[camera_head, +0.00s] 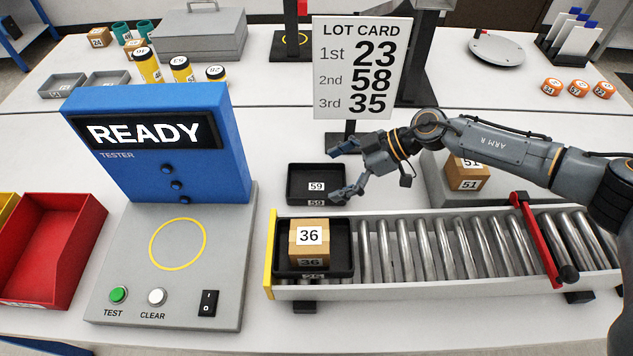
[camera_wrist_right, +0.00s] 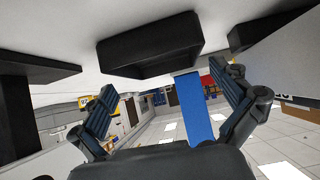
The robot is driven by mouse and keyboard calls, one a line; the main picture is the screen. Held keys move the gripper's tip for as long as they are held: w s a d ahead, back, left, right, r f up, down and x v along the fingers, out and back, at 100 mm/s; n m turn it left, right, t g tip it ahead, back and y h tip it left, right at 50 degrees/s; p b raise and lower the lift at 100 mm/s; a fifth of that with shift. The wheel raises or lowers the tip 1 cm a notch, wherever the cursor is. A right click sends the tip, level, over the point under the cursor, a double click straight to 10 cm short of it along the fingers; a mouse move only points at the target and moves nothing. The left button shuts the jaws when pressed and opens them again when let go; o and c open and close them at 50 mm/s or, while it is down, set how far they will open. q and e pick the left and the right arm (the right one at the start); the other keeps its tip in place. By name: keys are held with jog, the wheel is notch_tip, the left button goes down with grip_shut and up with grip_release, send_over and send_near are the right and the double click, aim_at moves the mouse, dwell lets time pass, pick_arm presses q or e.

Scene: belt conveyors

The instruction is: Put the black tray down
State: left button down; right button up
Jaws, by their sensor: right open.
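A small black tray labelled 59 (camera_head: 316,170) sits flat and empty on the white table behind the left end of the roller conveyor. My right gripper (camera_head: 341,171) is open and empty at the tray's right side, its fingers pointing left. In the upside-down right wrist view the black tray (camera_wrist_right: 150,48) rests on the white surface, beyond the spread fingers of my right gripper (camera_wrist_right: 166,80) and apart from them. A second black tray (camera_head: 342,262) stands on the conveyor's left end and holds a brown box marked 36 (camera_head: 309,238). My left gripper is not in view.
The blue tester (camera_head: 160,180) stands left of the tray, its screen reading READY. The lot card (camera_head: 362,65) stands behind. The conveyor (camera_head: 440,245) has a red bar (camera_head: 537,238) across it. A box marked 51 (camera_head: 468,174) sits behind my right arm.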

aim_at(303, 187)
jog(key=x, duration=0.4)
jog(key=shift+a+r+p, duration=0.15)
jog(key=shift+r+p, duration=0.1)
jog(key=shift+p, duration=0.15)
jog(key=shift+a+f, duration=0.25)
jog(key=shift+d, duration=0.1)
jog(key=shift+c, duration=0.2)
